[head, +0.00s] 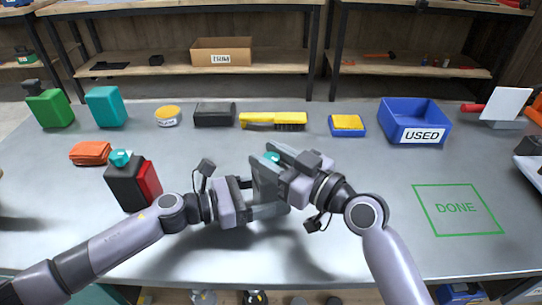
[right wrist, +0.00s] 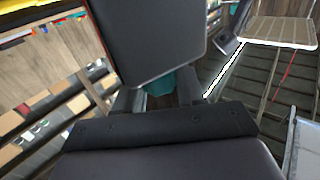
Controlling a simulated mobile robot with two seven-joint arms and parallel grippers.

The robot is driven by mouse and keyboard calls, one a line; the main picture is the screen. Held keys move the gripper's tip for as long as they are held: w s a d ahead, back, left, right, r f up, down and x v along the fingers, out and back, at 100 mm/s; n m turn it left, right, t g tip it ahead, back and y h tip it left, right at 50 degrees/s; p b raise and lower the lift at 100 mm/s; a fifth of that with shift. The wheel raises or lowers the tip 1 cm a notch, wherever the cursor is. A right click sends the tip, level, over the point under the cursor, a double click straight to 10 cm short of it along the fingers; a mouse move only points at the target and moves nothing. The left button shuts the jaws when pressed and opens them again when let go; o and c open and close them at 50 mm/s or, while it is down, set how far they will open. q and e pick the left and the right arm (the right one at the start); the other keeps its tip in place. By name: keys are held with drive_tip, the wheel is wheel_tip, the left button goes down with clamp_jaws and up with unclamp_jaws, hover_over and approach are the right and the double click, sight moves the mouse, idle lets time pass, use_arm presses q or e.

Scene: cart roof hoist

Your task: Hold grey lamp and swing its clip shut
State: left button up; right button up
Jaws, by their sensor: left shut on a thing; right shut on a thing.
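The grey lamp (head: 266,186) is a flat, dark grey body held up over the middle of the table, between my two grippers. My left gripper (head: 268,200) comes from the left and is shut on the lamp's body. My right gripper (head: 273,157) comes from the right and is shut on a teal part at the lamp's top. In the right wrist view the lamp's grey body (right wrist: 150,40) fills the upper middle, with the teal part (right wrist: 165,88) between the fingers. The fingers hide much of the lamp, and I cannot tell the clip's angle.
A dark box with a red side and teal top (head: 130,183) stands left of my left gripper. Orange cloths (head: 91,153), a yellow brush (head: 272,119) and a blue USED bin (head: 413,121) lie farther back. The green DONE square (head: 456,210) at right is empty.

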drive_tip(key=shift+f+m+t+h, duration=0.25)
drive_tip(key=shift+m+t+h, duration=0.25)
drive_tip(key=shift+t, duration=0.1)
drive_tip(key=o, duration=0.8)
drive_tip(key=shift+o, duration=0.7)
drive_tip(key=shift+r, duration=0.15)
drive_tip(key=v, duration=1.2)
